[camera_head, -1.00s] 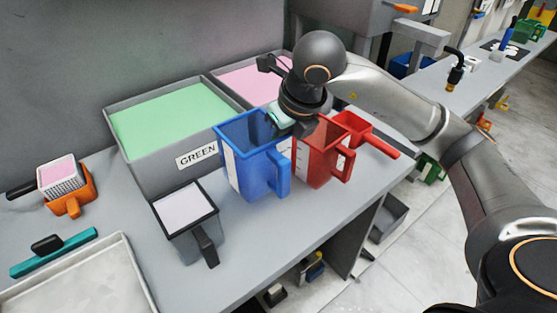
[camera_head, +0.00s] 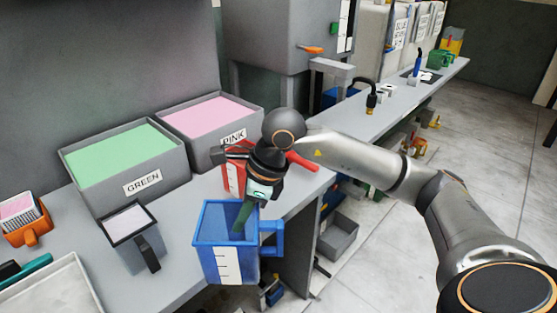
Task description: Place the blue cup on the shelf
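The blue cup (camera_head: 225,259) is a square measuring jug with a white scale strip on its front and a handle on its right. It hangs at the front edge of the grey bench, seemingly lifted off it. My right gripper (camera_head: 243,216) comes down from the upper right and reaches to the cup's rim. A green finger pad shows at the inside of the cup's right wall, so the gripper seems to grip that wall; the other finger is hidden. My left gripper is out of view.
A red jug (camera_head: 233,178) stands behind my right gripper, partly hidden. The GREEN bin (camera_head: 142,183) and the PINK bin (camera_head: 236,139) stand at the back. A long grey bench (camera_head: 412,97) runs away at upper right.

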